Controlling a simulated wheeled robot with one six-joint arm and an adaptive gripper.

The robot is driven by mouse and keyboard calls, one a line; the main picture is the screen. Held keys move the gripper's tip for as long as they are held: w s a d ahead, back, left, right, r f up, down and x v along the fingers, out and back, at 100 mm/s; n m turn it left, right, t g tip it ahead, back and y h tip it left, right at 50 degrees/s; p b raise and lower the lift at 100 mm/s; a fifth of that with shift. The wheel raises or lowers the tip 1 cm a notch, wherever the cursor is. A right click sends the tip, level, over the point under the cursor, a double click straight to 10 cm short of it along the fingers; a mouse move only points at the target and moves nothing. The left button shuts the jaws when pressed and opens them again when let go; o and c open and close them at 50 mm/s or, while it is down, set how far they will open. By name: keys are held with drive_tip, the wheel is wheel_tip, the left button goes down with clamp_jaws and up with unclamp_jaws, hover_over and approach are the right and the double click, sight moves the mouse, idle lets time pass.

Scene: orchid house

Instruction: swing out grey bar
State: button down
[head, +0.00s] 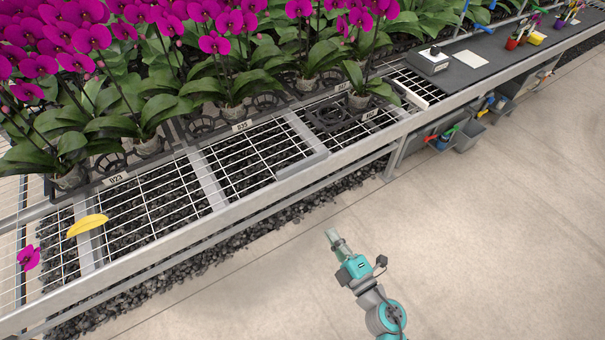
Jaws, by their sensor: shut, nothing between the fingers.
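A short grey bar (302,164) lies along the front of the wire-mesh bench (209,178), close against its front rail. One long side of it faces me, and I cannot tell how it is fixed. My gripper (332,234) is in front of the bench over the concrete floor, below and to the right of the bar in the picture. It is apart from the bar and the rail. Its fingers are together and hold nothing.
Magenta orchids in pots (232,112) stand in black trays along the back. A yellow leaf (88,225) and a fallen flower (28,258) lie at left. An empty black tray (332,115) sits right of the bar. The concrete floor (480,240) is clear.

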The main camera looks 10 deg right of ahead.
sight(296, 169)
drive_tip(key=w+d+n+g, duration=0.1)
drive_tip(key=w+n, duration=0.3)
drive_tip(key=w, duration=0.5)
drive_tip(key=shift+d+f+y, duration=0.15)
drive_tip(key=shift+f+y, duration=0.1)
drive_tip(key=shift+y, duration=0.05)
drive_tip(key=shift+w, duration=0.1)
drive_tip(key=x, duration=1.3)
drive_tip(key=shift+w, duration=0.4)
drive_tip(key=shift+w+a, duration=0.5)
drive_tip(key=shift+w, duration=0.2)
drive_tip(key=shift+w+a, duration=0.5)
drive_tip(key=shift+w, duration=0.2)
drive_tip(key=shift+x, duration=1.3)
drive_tip(key=shift+w+d, duration=0.1)
drive_tip(key=shift+d, duration=0.05)
